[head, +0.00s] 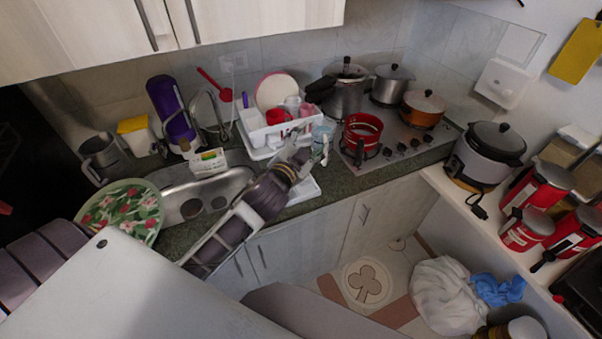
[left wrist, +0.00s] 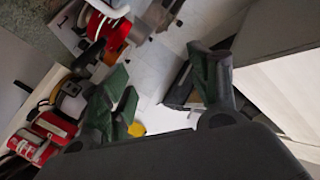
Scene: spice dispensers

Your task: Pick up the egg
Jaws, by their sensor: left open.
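I cannot make out an egg in either view. My left gripper (head: 318,147) is in front of the white dish rack (head: 258,140), above the counter edge between the sink and the stove. In the left wrist view, its dark green fingers (left wrist: 160,80) are spread apart with nothing held between them. My right gripper is not in view.
The stove (head: 400,145) holds several pots, including a red one (head: 363,130). The sink (head: 180,205) is left of my arm. A rice cooker (head: 487,155) and red canisters (head: 535,185) stand on the right shelf. A white bag (head: 447,293) lies below.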

